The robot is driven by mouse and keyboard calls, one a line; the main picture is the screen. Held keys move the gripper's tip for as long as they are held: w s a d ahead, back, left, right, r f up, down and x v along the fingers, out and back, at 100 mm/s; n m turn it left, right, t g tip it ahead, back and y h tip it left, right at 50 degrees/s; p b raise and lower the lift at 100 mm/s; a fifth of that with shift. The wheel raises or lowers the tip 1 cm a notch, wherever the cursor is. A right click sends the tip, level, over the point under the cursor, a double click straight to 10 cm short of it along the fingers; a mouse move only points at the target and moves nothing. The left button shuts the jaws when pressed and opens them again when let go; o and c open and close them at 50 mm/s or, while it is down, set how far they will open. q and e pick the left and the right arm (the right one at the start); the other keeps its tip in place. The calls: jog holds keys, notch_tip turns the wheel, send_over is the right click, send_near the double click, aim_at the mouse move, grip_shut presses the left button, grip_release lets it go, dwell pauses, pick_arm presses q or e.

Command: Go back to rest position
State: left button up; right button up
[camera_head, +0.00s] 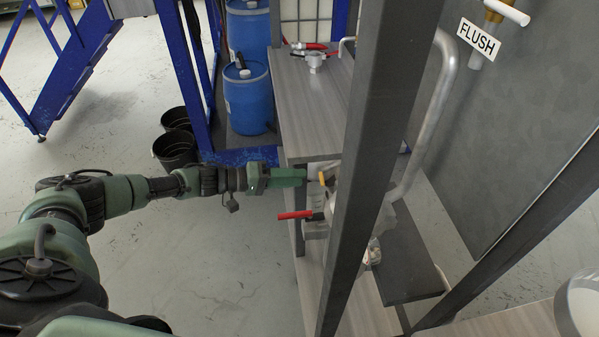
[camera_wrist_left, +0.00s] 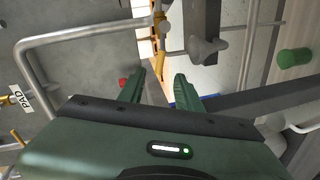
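My left arm reaches in from the left in the head view, dark green and black. I cannot tell whether the tips touch anything there. In the left wrist view the two green fingers (camera_wrist_left: 160,86) stand apart, with nothing visible held between them. My right gripper is not in view.
A dark upright post (camera_head: 372,130) and a bent metal pipe (camera_head: 432,115) stand right of the left gripper. A grey wooden shelf (camera_head: 318,115) lies behind it. Blue drums (camera_head: 247,97) and black buckets (camera_head: 175,149) stand farther back. Floor (camera_head: 200,260) below the arm is clear.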

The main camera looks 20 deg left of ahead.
pick_arm(q)
notch_tip(320, 180, down, 16)
jog(key=d+f+m+t+y, duration=0.1)
jog(key=m+t+y, duration=0.1)
jog(key=y, duration=0.3)
jog(key=s+a+f+m+g+y, duration=0.15)
jog(key=s+f+y, duration=0.35)
jog(key=s+f, duration=0.85)
jog(key=s+d+f+m+g+y, duration=0.1)
jog(key=s+f+g, duration=0.2)
jog(key=s, duration=0.9)
jog(key=s+d+f+m+g, duration=0.1)
jog(key=s+d+f+g, duration=0.1)
jog(key=s+f, duration=0.6)
jog(key=s+d+f+m+g+y, duration=0.1)
jog(key=s+f+g, duration=0.3)
jog(key=s, duration=1.3)
jog(key=shift+d+f+y, duration=0.2)
jog(key=shift+f+y, duration=0.1)
jog(key=shift+f, duration=0.65)
jog(key=shift+w, duration=0.1)
